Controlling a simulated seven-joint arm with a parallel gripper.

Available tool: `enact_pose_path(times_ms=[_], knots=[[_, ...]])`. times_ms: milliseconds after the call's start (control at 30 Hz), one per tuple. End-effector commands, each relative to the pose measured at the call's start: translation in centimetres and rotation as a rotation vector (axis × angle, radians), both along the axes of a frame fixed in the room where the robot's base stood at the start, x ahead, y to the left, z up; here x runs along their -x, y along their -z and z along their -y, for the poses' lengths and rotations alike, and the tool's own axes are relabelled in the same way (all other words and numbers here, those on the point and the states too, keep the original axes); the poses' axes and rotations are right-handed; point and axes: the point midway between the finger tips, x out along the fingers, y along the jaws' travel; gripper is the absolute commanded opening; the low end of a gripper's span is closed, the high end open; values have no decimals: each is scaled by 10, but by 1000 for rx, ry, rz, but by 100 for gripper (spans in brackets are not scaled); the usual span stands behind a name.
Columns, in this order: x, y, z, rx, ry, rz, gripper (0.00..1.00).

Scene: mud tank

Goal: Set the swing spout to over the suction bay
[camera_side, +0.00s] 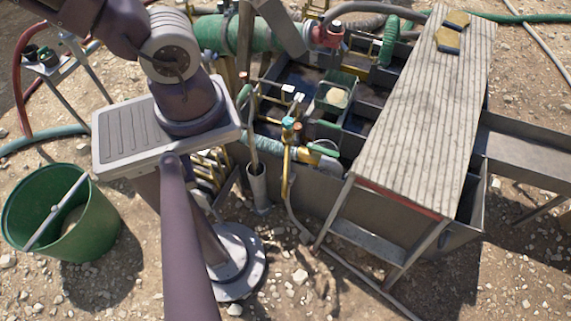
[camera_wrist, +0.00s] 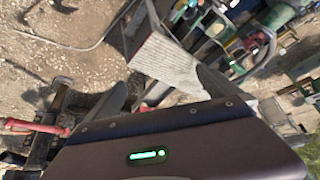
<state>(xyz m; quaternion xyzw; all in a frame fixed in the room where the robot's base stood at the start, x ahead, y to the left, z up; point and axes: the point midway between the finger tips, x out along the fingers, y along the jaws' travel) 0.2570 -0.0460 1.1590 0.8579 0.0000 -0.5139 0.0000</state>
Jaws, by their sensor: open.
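The mud tank (camera_side: 325,188) stands in the middle of the side view, with several dark compartments inside its grey walls. Pipework with a teal sleeve (camera_side: 272,144) and a yellow upright fitting (camera_side: 289,168) runs along its near left side. I cannot tell for sure which piece is the swing spout, where it points, or which compartment is the suction bay. In the wrist view my gripper (camera_wrist: 162,78) is open, with its grey fingers spread and nothing seen between them. Its fingers are hard to make out in the side view.
A planked cover (camera_side: 415,110) lies over the tank's right part, with pads (camera_side: 457,19) on it. It also shows in the wrist view (camera_wrist: 168,58). A green bucket (camera_side: 95,235) stands at left. A red-handled item (camera_wrist: 38,127) is left in the wrist view. Gravel is clear in front.

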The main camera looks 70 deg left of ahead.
Motion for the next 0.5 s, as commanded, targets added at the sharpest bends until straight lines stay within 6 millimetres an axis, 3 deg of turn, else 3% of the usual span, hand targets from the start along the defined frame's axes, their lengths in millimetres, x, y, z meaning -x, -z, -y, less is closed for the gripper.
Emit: enact_pose_path(times_ms=[333,433,500], knots=[[0,0,0,0,0,0,100],[-6,2,0,7,-13,-12,80],[-24,8,-2,28,-57,-46,67]])
